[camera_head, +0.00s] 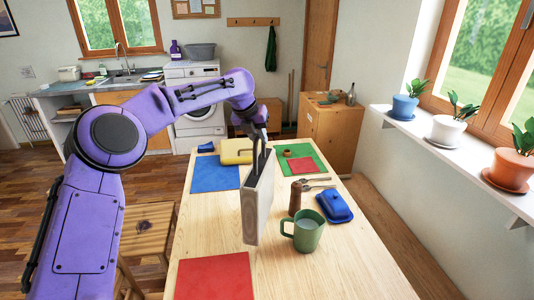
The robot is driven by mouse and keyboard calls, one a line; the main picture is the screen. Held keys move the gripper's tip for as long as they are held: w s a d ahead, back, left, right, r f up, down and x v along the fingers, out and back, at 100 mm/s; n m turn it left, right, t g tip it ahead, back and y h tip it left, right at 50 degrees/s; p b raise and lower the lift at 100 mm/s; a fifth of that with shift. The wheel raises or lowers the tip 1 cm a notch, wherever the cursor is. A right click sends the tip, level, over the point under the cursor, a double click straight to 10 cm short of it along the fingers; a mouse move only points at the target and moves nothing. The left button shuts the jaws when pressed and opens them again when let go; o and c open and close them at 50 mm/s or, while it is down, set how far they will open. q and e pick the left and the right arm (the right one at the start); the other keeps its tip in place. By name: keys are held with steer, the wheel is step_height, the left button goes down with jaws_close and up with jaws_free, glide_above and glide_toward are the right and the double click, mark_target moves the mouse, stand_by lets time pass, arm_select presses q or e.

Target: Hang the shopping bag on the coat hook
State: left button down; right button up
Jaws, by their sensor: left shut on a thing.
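The shopping bag (258,205) is a flat, pale, upright bag over the table, left of the green mug. My left gripper (259,146) is at its top and shut on it, with dark straps or fingers showing above the bag. I cannot tell whether the bag's bottom touches the table. The wooden coat hook rail (253,21) is on the far wall, with a dark green cloth (271,48) hanging at its right end. My right gripper is not in view.
The wooden table (330,268) bears a green mug (306,231), a blue butter dish (334,206), a brown grinder (295,198), a yellow case (236,152) and coloured mats. A stool (150,228) stands at left. A wooden cabinet (329,130) stands beyond the table.

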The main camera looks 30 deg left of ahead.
mark_target(267, 168)
arm_select(q)
steer(key=shift+w+d+f, duration=0.15)
steer(key=shift+d+f, duration=0.3)
steer(key=shift+f, duration=0.1)
steer(key=shift+w+d+f, duration=0.15)
steer(key=shift+d+f, duration=0.25)
steer(key=shift+f, duration=0.1)
steer(key=f, duration=0.1)
steer(key=f+p, duration=0.1)
steer(key=f, duration=0.1)
steer(key=shift+d, duration=0.4)
steer(key=shift+a+f, duration=0.1)
steer(key=shift+f, duration=0.35)
steer(key=c, duration=1)
jaws_free()
